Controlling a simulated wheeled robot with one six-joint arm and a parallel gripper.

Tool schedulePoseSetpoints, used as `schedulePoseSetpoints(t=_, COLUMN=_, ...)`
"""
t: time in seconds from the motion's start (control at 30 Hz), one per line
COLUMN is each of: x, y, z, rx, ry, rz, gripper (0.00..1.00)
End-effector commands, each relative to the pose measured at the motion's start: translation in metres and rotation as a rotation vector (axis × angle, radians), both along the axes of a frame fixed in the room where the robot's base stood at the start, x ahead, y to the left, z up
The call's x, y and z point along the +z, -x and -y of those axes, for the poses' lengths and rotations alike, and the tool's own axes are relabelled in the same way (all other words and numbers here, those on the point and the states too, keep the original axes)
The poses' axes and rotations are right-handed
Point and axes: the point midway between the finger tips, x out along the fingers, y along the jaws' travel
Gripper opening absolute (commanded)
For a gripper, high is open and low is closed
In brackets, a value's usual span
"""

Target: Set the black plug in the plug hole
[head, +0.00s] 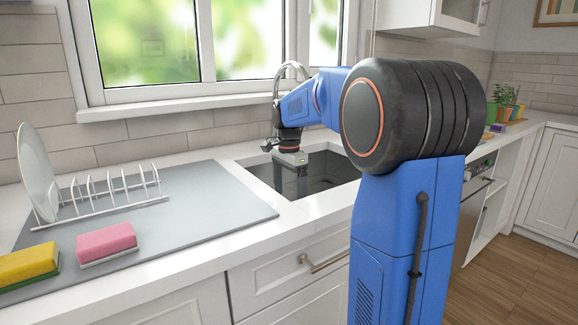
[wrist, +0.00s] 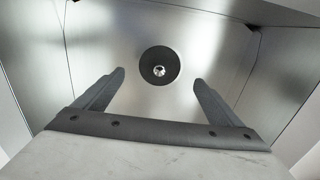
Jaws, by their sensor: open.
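The black plug (wrist: 160,58), a dark round disc with a small shiny metal knob, lies at the middle of the steel sink floor in the wrist view. No open plug hole shows around it; the hole appears covered by the disc. I cannot tell how deep the plug sits. My gripper (wrist: 159,78) is open and empty, its two fingers spread on either side of the plug in that view and apart from it. In the head view my gripper (head: 302,178) points down into the sink, and the plug is hidden there.
The sink (head: 262,172) is set in the white counter, with a curved tap (head: 291,66) behind it. Left of it are a grey mat (head: 215,212), a dish rack (head: 115,190) with a plate (head: 38,172), a pink sponge (head: 105,240) and a yellow sponge (head: 28,265).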

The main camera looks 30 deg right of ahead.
Motion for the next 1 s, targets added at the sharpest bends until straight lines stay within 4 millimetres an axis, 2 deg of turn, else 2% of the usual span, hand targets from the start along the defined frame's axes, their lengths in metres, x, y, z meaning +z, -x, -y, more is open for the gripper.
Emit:
schedulePoseSetpoints(t=0.3, x=0.064, y=-0.001, z=0.0, rx=0.0, ry=0.001, rz=0.004, gripper=0.9)
schedulePoseSetpoints(t=0.5, x=0.094, y=-0.001, z=0.0, rx=0.0, ry=0.001, rz=0.003, gripper=0.9)
schedulePoseSetpoints(t=0.7, x=0.108, y=-0.001, z=0.0, rx=0.0, ry=0.001, rz=0.002, gripper=0.9)
schedulePoseSetpoints(t=1.0, x=0.11, y=0.0, z=0.0, rx=0.0, ry=0.0, rz=0.001, gripper=0.9)
